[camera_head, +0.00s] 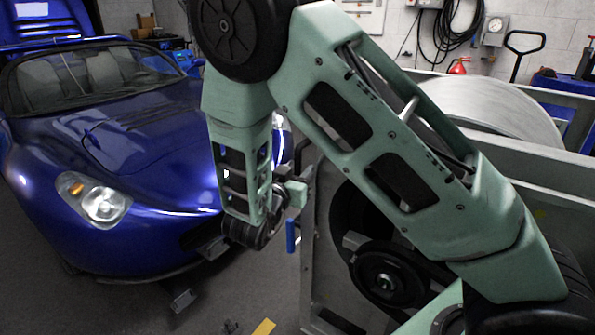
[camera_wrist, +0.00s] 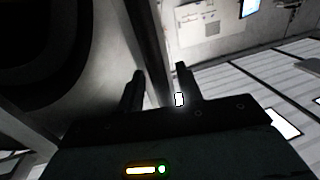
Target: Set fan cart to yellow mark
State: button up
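A yellow mark (camera_head: 263,327) lies on the dark floor at the bottom edge of the head view, partly cut off by the frame. In the head view my forearm hangs down in front of the blue car, and my fingertips cannot be made out there. In the wrist view my gripper (camera_wrist: 160,75) has two dark fingers standing apart. Nothing shows held between them. A small bright white patch shows by the right finger.
A blue car (camera_head: 130,225) fills the left side. A grey metal frame (camera_head: 318,235) with a large drum (camera_head: 495,108) stands at the right. A short blue upright bar (camera_head: 290,236) is beside the frame. Open floor shows between car and frame.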

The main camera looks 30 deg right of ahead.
grip_shut()
jog(key=shift+w, duration=0.1)
